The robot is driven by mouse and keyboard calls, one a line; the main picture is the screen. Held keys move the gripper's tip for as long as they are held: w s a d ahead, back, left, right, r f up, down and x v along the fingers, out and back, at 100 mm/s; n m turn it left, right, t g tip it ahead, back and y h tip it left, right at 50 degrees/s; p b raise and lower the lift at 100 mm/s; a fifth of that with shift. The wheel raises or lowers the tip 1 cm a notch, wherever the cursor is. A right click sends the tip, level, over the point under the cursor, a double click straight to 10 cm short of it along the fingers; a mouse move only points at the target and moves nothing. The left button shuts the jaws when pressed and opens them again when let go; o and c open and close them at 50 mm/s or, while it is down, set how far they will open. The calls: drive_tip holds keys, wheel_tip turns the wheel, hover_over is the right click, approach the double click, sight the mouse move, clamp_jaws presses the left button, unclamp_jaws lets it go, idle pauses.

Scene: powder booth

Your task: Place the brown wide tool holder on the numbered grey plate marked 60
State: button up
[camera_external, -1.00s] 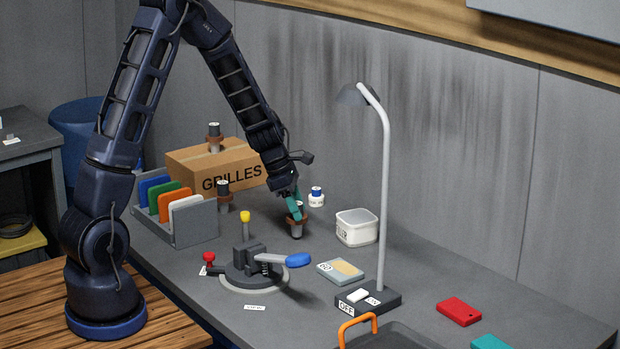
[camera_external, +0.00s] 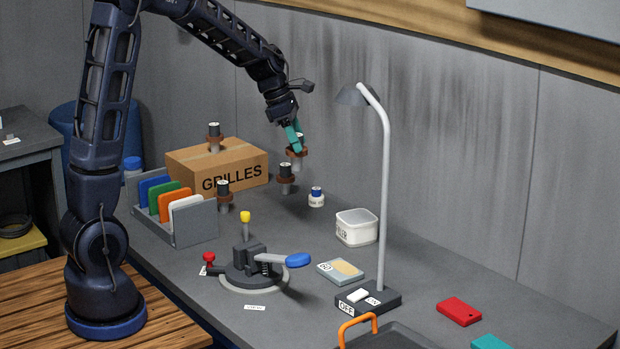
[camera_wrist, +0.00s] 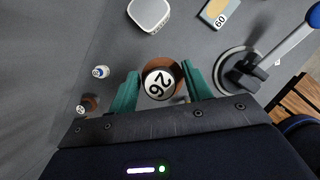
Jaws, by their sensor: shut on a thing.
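In the wrist view this holder (camera_wrist: 160,79) sits between the teal fingers (camera_wrist: 159,92), with a white numbered disc on top that seems to read 26. The grey plate marked 60 (camera_external: 327,268) lies flat on the table between the clamp and the lamp base, with a tan patch on top. It also shows in the wrist view (camera_wrist: 208,10), at the top right.
Similar brown holders stand on the GRILLES box (camera_external: 213,145), by the rack (camera_external: 224,194) and on the table (camera_external: 285,180). A toggle clamp (camera_external: 250,263) with a blue handle, a white tub (camera_external: 356,229) and a lamp (camera_external: 383,180) surround the plate. A small white jar (camera_external: 316,200) stands nearby.

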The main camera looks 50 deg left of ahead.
drive_tip(key=s+d+f, duration=0.2)
drive_tip(key=d+f, duration=0.2)
drive_tip(key=d, duration=0.7)
drive_tip(key=s+d+f, duration=0.2)
drive_tip(key=d+f, duration=0.2)
drive_tip(key=d, duration=0.7)
drive_tip(key=shift+a+f, duration=0.1)
drive_tip(key=shift+f, duration=4.65)
drive_tip(key=o, duration=1.2)
drive_tip(key=shift+f, duration=0.15)
drive_tip(key=shift+o, duration=0.2)
